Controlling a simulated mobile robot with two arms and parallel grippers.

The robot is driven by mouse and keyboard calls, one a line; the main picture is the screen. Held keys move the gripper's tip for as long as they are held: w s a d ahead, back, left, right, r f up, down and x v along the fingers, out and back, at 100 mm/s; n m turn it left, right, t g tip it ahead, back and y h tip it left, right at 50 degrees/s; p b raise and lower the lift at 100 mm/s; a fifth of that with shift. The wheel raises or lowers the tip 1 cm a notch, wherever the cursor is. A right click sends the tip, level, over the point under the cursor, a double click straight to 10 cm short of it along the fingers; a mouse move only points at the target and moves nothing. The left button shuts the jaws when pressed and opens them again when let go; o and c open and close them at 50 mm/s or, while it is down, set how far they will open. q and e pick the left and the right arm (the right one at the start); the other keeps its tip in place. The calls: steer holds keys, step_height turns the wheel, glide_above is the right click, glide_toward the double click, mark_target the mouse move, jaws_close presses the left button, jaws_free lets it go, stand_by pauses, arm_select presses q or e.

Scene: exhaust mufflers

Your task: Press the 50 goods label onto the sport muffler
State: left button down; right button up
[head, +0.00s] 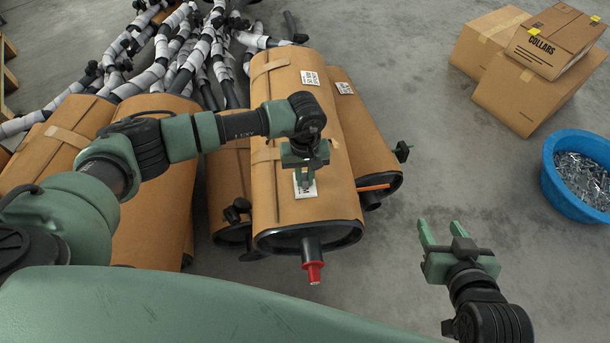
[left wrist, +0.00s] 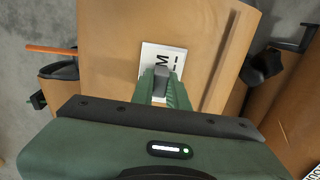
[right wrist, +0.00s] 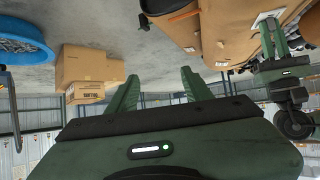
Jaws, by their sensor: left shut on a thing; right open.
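The white label (head: 308,190) with dark print is at the lower front of the top brown-wrapped muffler (head: 288,205), which has a red-tipped pipe; I take this as the sport muffler. My left gripper (head: 304,178) is above it, shut on the label's grey grip piece. In the left wrist view the label (left wrist: 152,54) lies close along the wrapping (left wrist: 110,35); my fingers (left wrist: 163,88) hide its near part, and I cannot tell whether it touches fully. My right gripper (head: 446,240) is open and empty over bare floor, right of the mufflers.
Other wrapped mufflers (head: 357,130) lie beside and under the top one, with wrapped pipes (head: 190,60) behind. A white printed label (head: 310,78) is on the top muffler's far end. Cardboard boxes (head: 525,95) and a blue tub (head: 553,182) of metal parts stand right. Floor between is clear.

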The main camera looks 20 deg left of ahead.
arm_select(q)
steer(key=shift+r, duration=0.35)
steer(key=shift+r+p, duration=0.65)
steer(key=shift+r, duration=0.6)
steer(key=shift+r+p, duration=0.55)
steer(key=shift+p, duration=0.05)
steer(key=shift+r, duration=0.2)
steer(key=shift+r+p, duration=0.65)
steer(key=shift+r, duration=0.45)
arm_select(e)
steer(key=s+d+f+g+h, duration=0.1)
steer(key=s+d+f+g, duration=0.1)
steer(key=s, duration=0.4)
steer(key=s+d+f+g+h, duration=0.1)
steer(key=s+d+f+g, duration=0.1)
steer(key=s+g, duration=0.3)
steer(key=shift+s+d+f+g, duration=0.3)
steer(key=shift+s+f, duration=0.3)
steer(key=shift+s, duration=0.45)
steer(key=shift+w, duration=0.1)
